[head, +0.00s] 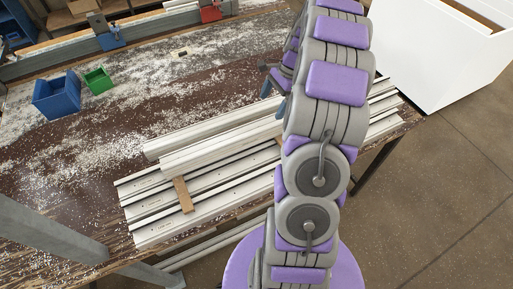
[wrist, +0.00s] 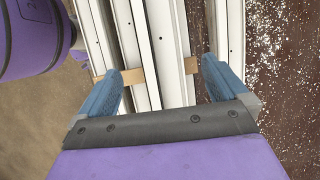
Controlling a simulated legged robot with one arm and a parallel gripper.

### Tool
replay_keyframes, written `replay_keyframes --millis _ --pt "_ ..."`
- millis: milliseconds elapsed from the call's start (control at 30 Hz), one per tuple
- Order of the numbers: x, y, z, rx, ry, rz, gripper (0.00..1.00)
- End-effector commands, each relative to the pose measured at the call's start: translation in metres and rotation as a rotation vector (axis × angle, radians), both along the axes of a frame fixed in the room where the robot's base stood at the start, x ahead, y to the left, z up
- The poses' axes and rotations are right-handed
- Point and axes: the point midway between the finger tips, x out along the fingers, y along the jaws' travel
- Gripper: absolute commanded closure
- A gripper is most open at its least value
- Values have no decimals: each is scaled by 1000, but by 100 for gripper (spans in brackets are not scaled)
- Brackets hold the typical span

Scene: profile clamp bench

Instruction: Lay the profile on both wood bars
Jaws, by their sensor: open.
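Long pale, slotted profiles lie side by side on the bench; two upper ones (head: 218,147) lie along the back of the stack. One wood bar (head: 183,195) lies across the front profiles, its far end running under the upper ones. A bit of a second wood bar (head: 279,140) shows beside my arm, which hides the rest. In the wrist view my gripper (wrist: 163,70) is open, its blue fingers on either side of several profiles, with a wood bar (wrist: 150,76) crossing beneath a white profile (wrist: 170,45). I cannot tell whether the fingers touch anything.
A blue bin (head: 57,97) and a green bin (head: 98,80) stand on the shaving-strewn bench (head: 60,160). A blue clamp (head: 108,38) and a red clamp (head: 210,12) sit on the back rail. A white box (head: 440,60) stands at the right. The bench behind the stack is mostly clear.

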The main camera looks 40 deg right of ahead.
Motion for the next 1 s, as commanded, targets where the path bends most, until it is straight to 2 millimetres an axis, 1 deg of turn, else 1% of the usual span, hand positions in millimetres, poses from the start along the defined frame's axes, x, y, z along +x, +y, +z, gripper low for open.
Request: replay_keyframes --millis 67,167,267,300,333,400,467,500,567,600,667,700,767,800,900,1000 --pt "1 7 4 -4 -4 24 0" --pt "1 32 17 -18 -17 109 0" --pt "-3 74 35 -41 -32 253 0" --pt "-6 92 42 -51 -40 320 0" --pt "-10 106 48 -59 -48 372 0" --pt "-21 137 59 -75 -59 492 0" --pt "-32 161 68 -90 -68 593 0" --pt "-40 176 73 -97 -74 660 0" --pt "-53 196 79 -111 -86 762 0" --pt "-63 209 83 -119 -91 828 0" --pt "-79 227 88 -130 -102 928 0" --pt "-90 239 91 -139 -109 993 0" --pt "-108 254 94 -150 -117 1091 0" --pt "-120 264 96 -158 -125 1155 0" --pt "-153 282 98 -176 -138 1317 0" --pt "-185 297 96 -191 -150 1471 0"
